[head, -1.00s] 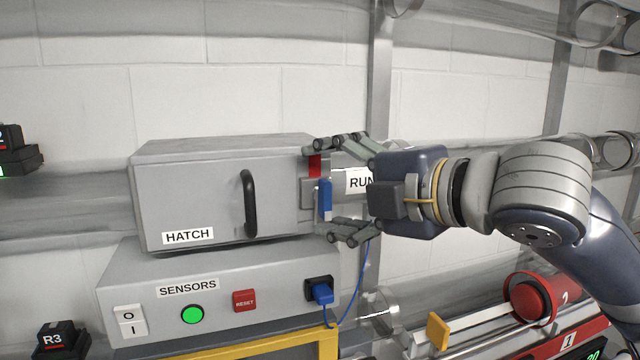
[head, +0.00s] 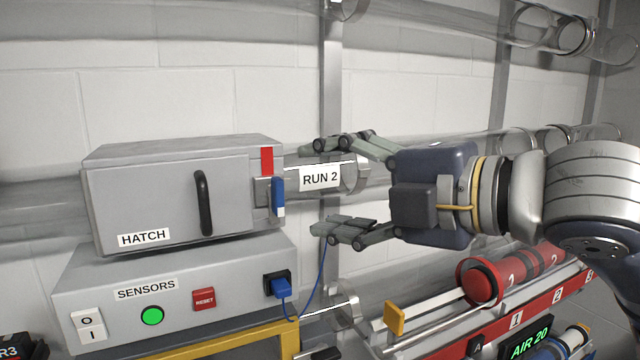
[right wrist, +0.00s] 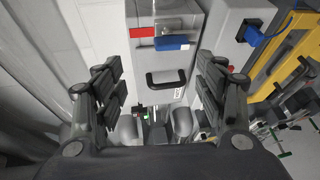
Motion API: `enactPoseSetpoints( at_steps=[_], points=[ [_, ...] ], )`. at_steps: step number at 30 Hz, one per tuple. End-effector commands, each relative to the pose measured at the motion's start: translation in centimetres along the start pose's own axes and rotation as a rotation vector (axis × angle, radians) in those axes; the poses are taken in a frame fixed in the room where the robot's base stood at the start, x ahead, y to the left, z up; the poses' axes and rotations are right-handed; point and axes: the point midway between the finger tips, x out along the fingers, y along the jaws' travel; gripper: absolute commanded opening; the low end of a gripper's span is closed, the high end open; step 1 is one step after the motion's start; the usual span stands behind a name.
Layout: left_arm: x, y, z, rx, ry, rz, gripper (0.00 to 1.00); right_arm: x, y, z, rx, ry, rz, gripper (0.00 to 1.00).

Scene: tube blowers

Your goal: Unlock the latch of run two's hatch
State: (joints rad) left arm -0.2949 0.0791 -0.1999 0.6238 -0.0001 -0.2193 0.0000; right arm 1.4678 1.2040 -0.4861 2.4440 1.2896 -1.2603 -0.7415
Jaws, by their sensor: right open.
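The hatch box (head: 165,195) is grey with a black handle (head: 204,203) on its closed front door. Its latch, a blue lever (head: 278,196), stands upright at the door's right edge, with a red mark (head: 267,161) above it. My right gripper (head: 312,188) is open and empty, to the right of the lever and apart from it. In the right wrist view, the blue lever (right wrist: 172,42) and red mark (right wrist: 142,31) show beyond the open fingers (right wrist: 160,75). My left gripper is not in view.
A RUN 2 label (head: 320,178) hangs on the clear tube behind my right gripper. Below the hatch is a SENSORS box (head: 180,311) with a blue plug (head: 281,287) and cable. A rack with a red canister (head: 482,280) stands at lower right.

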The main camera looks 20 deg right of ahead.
Motion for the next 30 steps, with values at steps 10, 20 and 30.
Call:
enactPoseSetpoints(
  at_steps=[10, 20, 30],
  points=[
    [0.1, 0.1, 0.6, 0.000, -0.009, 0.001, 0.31, -1.4, -0.3, -0.1, 0.000, 0.000, -0.001, 0.65],
    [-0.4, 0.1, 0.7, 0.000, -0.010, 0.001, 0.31, -1.4, -0.2, -0.1, 0.000, 0.001, -0.002, 0.65],
    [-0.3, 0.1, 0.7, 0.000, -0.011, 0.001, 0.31, -1.4, -0.3, -0.1, 0.000, 0.001, -0.001, 0.65]
  ],
)
